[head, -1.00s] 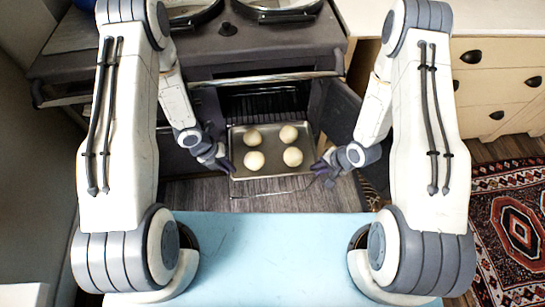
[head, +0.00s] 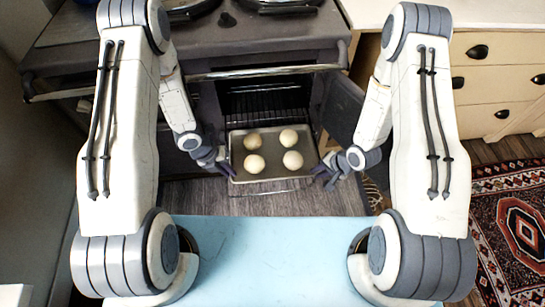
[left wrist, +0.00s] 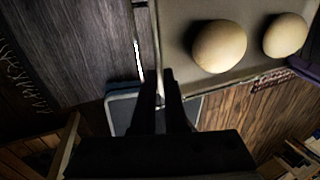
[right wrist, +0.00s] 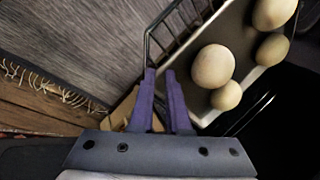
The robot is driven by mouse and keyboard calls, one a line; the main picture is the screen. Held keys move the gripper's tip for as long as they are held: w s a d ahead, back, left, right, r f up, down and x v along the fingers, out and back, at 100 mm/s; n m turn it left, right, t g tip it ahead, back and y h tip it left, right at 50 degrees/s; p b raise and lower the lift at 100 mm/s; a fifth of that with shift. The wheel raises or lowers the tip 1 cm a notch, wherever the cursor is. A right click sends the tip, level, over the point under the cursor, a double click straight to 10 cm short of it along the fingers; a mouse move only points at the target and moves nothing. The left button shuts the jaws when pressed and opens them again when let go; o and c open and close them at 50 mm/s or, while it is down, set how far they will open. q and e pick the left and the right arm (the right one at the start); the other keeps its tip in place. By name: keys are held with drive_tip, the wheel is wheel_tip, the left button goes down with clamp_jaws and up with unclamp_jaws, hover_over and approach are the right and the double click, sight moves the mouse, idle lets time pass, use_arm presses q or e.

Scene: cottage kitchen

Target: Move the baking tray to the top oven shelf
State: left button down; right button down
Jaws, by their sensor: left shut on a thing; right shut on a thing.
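The metal baking tray (head: 272,173) holds several pale round dough balls (head: 255,163). It is level in front of the open oven (head: 265,97), over a wire shelf (head: 272,190) that sticks out. My left gripper (head: 225,168) is shut on the tray's left edge, and its fingers (left wrist: 162,72) show at the rim in the left wrist view. My right gripper (head: 322,170) is shut on the right edge, and its purple fingers (right wrist: 160,75) show beside the rim in the right wrist view. The tray hides most of the wire shelf.
The oven door (head: 342,108) stands open to the right, close to my right arm. A metal rail (head: 265,72) crosses the oven front above the opening. Inside, upper rack bars (head: 262,103) show behind the tray. Drawers (head: 495,85) and a patterned rug (head: 515,235) are at the right.

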use_arm(q)
drive_tip(key=c, duration=0.9)
unclamp_jaws()
drive_tip(key=shift+d+f, duration=0.1)
drive_tip(key=shift+f, duration=0.05)
drive_tip(key=shift+c, duration=0.2)
use_arm(e)
drive_tip(key=c, duration=0.9)
unclamp_jaws()
drive_tip(key=shift+f, duration=0.15)
